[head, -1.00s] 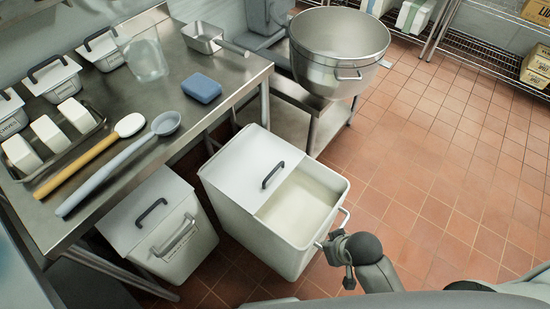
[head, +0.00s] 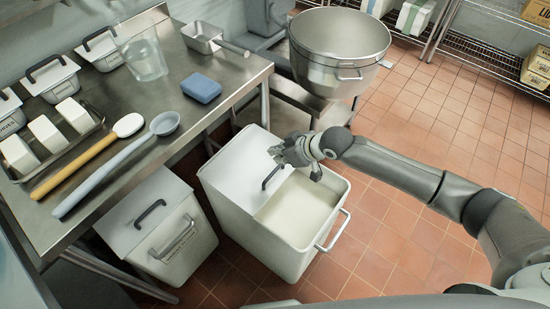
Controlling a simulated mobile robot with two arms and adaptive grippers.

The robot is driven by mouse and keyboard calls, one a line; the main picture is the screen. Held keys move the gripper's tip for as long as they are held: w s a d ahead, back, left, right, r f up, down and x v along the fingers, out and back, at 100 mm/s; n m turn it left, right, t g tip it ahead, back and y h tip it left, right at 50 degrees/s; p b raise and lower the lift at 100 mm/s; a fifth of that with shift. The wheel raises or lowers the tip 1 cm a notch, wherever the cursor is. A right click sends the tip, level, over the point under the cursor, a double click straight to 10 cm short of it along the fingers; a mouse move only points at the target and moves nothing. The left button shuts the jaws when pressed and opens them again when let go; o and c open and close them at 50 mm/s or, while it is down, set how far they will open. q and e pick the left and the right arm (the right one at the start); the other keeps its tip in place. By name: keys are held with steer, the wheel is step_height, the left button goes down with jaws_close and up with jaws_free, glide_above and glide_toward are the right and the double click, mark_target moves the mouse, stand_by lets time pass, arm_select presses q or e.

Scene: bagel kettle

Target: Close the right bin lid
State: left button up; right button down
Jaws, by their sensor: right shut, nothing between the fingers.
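The right bin (head: 262,252) is a white bin on the floor, beside the steel table. Its white lid (head: 234,160) covers the rear part, and the front part is open, showing pale contents (head: 298,211). The lid has a dark handle (head: 267,181) near its front edge. My right gripper (head: 280,157) is shut and empty, above the lid close to the handle; I cannot tell whether it touches the handle. My right arm comes in from the right across the bin's far corner. My left gripper is not in view.
A second white bin (head: 190,250), lid shut, stands left, partly under the steel table (head: 215,110). A large mixing bowl (head: 340,62) stands behind the right bin. Tiled floor at right is clear.

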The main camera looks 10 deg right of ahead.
steer(key=w+d, duration=0.1)
steer(key=w, duration=0.1)
steer(key=b, duration=0.1)
glide_above(273, 169)
steer(key=w+a, duration=0.2)
steer(key=f, duration=0.6)
steer(key=shift+w+a+f, duration=0.1)
steer(key=shift+w+f, duration=0.1)
steer(key=shift+s+d+f+p, duration=0.25)
steer(key=shift+s+d+p, duration=0.3)
steer(key=shift+s+d, duration=0.6)
steer(key=shift+s+d+f, duration=0.1)
steer(key=shift+s+d, duration=0.15)
steer(key=shift+f, duration=0.1)
